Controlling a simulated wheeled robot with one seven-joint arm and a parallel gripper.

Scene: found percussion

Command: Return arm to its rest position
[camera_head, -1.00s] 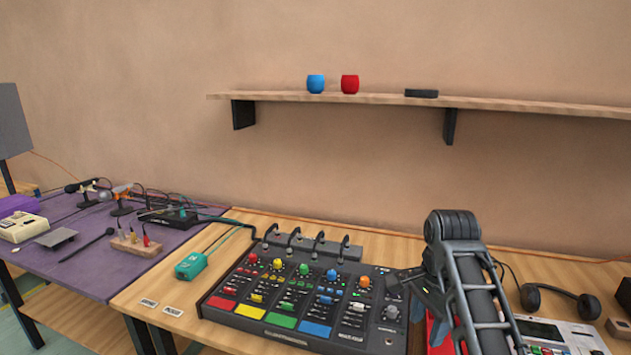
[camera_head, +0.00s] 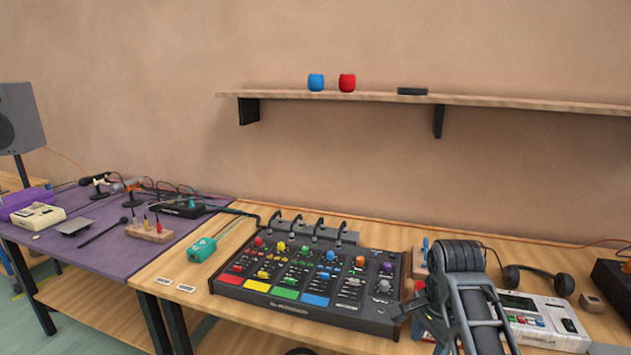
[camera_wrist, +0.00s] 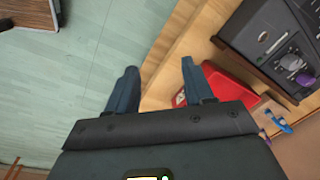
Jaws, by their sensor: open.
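My arm stands at the lower right of the head view, in front of the wooden table (camera_head: 232,250). My gripper shows in the wrist view (camera_wrist: 157,80), its two dark fingers apart with nothing between them. Beyond the fingers are the table's edge and the pale green floor (camera_wrist: 60,80). In the head view the fingertips are mostly hidden behind my own arm.
The mixer (camera_head: 310,272) lies left of my arm. A red object (camera_wrist: 222,84) is close to the right finger in the wrist view. Headphones (camera_head: 540,277) and a pale device (camera_head: 545,318) lie to the right. A shelf (camera_head: 380,97) holds blue and red cups.

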